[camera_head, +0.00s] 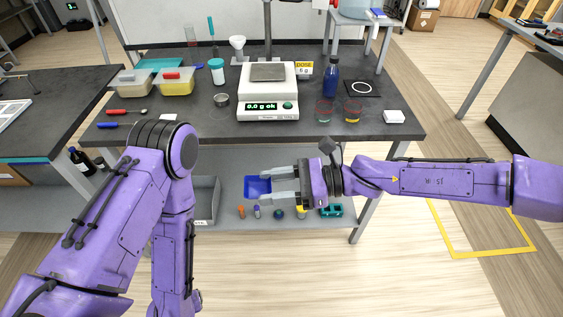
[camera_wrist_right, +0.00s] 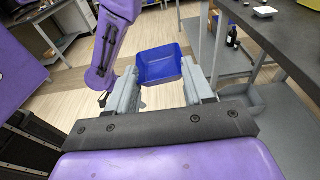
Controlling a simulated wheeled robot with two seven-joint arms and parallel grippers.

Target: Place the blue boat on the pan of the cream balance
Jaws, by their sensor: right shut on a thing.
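The blue boat (camera_head: 257,188), a shallow square dish, is between the fingers of my right gripper (camera_head: 283,186), which is shut on it. The wrist view also shows the blue boat (camera_wrist_right: 160,66) between the fingertips, with its open side visible. The gripper holds it in front of the bench, below the height of the benchtop. The cream balance (camera_head: 267,112) stands on the bench, beyond the gripper. Its grey pan (camera_head: 268,72) looks empty, and its display reads 0.0 g ok. My left arm comes in from the left, but its gripper is out of view.
The dark benchtop (camera_head: 310,127) has a small metal cup (camera_head: 221,99) left of the balance. Several small items lie on the lower shelf (camera_head: 235,160). The bench's front edge lies between boat and balance.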

